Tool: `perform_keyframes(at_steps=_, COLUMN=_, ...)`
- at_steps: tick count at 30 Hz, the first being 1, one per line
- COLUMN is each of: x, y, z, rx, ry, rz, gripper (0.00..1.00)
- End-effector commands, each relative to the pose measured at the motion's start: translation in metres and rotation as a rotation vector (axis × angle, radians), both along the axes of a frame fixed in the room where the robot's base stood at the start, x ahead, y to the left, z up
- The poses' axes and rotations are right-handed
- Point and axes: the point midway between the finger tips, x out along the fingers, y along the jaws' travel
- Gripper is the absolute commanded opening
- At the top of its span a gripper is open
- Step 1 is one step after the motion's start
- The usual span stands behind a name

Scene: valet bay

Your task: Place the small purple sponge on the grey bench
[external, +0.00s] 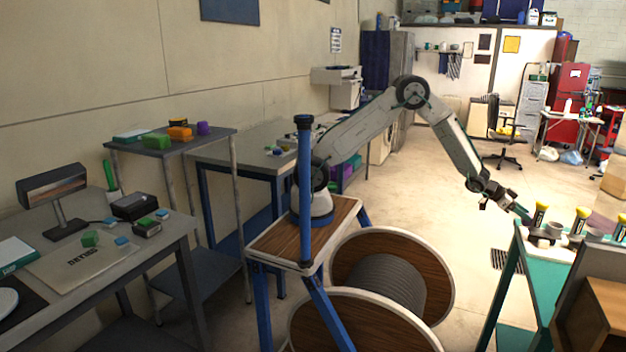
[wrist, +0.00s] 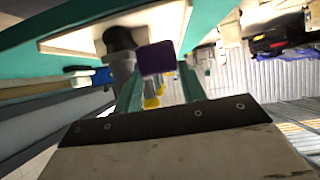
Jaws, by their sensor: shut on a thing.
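A small dark purple block (wrist: 157,57), which looks like the sponge, sits between the teal fingers of my gripper (wrist: 160,78) in the wrist view. My gripper (external: 522,212) is shut on it at the near left edge of the teal bench at the right of the external view. The sponge is too small to make out there. A grey-topped bench (external: 172,238) stands at the front left, far from my gripper. Another grey-topped bench with blue legs (external: 228,152) stands behind my arm's base. I cannot tell which one is meant.
The teal bench (external: 530,262) holds yellow-topped bottles (external: 540,214) and cups close to my gripper. A tall grey stand (external: 160,150) carries green, orange and purple blocks. A large cable reel (external: 392,290) lies on the floor.

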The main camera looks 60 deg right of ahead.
Motion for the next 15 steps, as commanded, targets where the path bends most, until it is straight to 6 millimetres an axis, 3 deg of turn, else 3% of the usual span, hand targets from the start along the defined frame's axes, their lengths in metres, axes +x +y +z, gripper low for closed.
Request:
perform_keyframes(at_steps=5, x=-0.009, y=-0.005, z=-0.003, rx=0.0, ry=0.0, rz=0.0, gripper=0.2)
perform_keyframes(at_steps=12, x=-0.008, y=-0.005, z=-0.033, rx=0.002, ry=-0.002, rz=0.001, gripper=0.2)
perform_keyframes(at_steps=15, x=-0.009, y=-0.005, z=-0.036, rx=0.001, ry=0.001, rz=0.0, gripper=0.2)
